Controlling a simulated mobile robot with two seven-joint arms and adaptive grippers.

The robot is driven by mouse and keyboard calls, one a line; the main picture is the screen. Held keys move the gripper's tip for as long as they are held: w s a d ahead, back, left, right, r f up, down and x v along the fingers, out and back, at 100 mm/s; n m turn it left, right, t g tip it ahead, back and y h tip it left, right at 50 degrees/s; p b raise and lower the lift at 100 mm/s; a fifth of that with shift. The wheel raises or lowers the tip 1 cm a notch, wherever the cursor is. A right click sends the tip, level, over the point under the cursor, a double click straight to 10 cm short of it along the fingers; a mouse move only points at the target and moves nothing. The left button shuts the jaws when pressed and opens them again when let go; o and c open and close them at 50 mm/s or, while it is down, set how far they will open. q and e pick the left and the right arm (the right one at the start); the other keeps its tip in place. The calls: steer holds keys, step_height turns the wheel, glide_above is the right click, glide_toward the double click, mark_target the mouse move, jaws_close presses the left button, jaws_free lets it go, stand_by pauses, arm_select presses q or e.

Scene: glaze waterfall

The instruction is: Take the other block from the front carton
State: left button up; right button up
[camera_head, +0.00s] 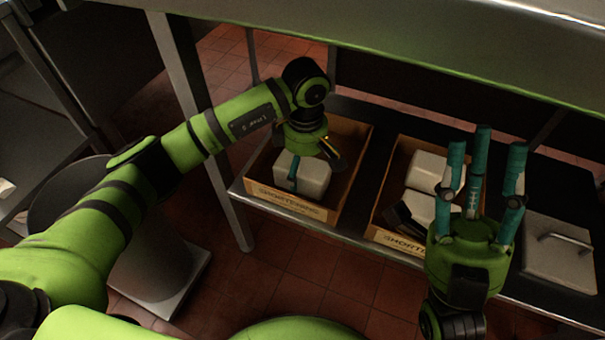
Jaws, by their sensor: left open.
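Two cardboard cartons labelled SHORTENING stand side by side on the shelf. The left carton (345,180) holds a whitish block (314,180). My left gripper (312,168) is open over this block, pointing down into the carton. A teal finger is in front of the block and a dark finger is by its right side; contact cannot be told. The right carton (385,188) holds a pale block (427,168) at the back and another pale block (420,207) nearer the front, partly hidden. My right gripper (485,170) is open and empty, fingers upward, in front of the right carton.
A metal lid or pan with a handle (555,262) lies on the shelf (360,240) at right. A dark object (402,219) is in the right carton's front. A steel counter edge (430,45) runs above, and a shelf post (205,130) stands left of the cartons.

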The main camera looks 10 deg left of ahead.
arm_select(q)
steer(key=c, duration=1.4)
steer(key=shift+r, duration=0.2)
